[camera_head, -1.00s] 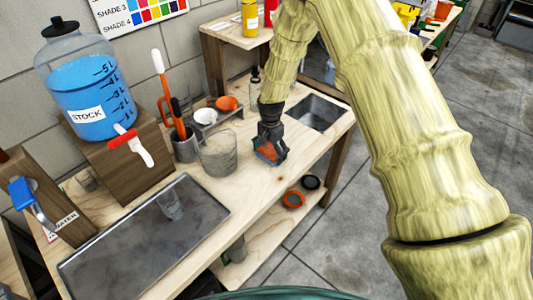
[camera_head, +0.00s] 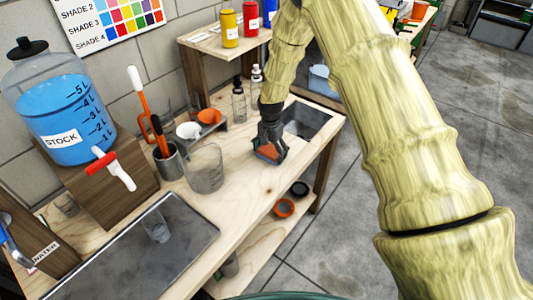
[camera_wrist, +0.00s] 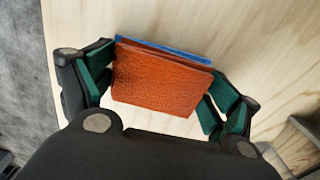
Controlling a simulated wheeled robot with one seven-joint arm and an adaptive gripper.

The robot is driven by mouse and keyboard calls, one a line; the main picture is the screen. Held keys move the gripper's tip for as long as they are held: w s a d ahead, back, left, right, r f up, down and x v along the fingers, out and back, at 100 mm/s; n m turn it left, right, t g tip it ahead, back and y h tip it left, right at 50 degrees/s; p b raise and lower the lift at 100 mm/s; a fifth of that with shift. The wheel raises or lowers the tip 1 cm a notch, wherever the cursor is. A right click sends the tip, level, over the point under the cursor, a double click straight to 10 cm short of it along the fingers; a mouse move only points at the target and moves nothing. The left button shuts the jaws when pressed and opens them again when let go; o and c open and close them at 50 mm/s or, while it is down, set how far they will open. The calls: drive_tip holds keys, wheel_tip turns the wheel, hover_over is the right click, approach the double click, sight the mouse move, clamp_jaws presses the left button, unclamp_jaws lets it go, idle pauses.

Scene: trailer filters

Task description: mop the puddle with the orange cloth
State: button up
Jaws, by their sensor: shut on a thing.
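The orange cloth (camera_wrist: 160,82) shows in the wrist view as a folded flat pad, with a blue edge (camera_wrist: 165,48) along its far side. My gripper (camera_wrist: 160,88) is shut on the orange cloth, with green-padded fingers on its left and right sides. In the head view my gripper (camera_head: 270,148) is low over the wooden bench, with the cloth (camera_head: 267,152) at its tips. I cannot tell whether the cloth touches the bench. I cannot make out the puddle in either view.
A clear beaker (camera_head: 205,180) stands left of my gripper. A sunken metal basin (camera_head: 305,121) lies just right of it. Orange and black rings (camera_head: 284,207) lie on the lower shelf.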

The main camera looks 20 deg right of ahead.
drive_tip(key=r, duration=0.2)
drive_tip(key=r+p, duration=0.1)
drive_tip(key=r, duration=0.1)
drive_tip(key=shift+s+r, duration=0.2)
drive_tip(key=shift+r, duration=0.05)
drive_tip(key=shift+w+r+p, duration=0.15)
drive_tip(key=shift+r+p, duration=0.35)
drive_tip(key=shift+p, duration=0.15)
drive_tip(key=shift+r+p, duration=0.7)
drive_tip(key=shift+r, duration=0.7)
drive_tip(key=shift+a, duration=0.1)
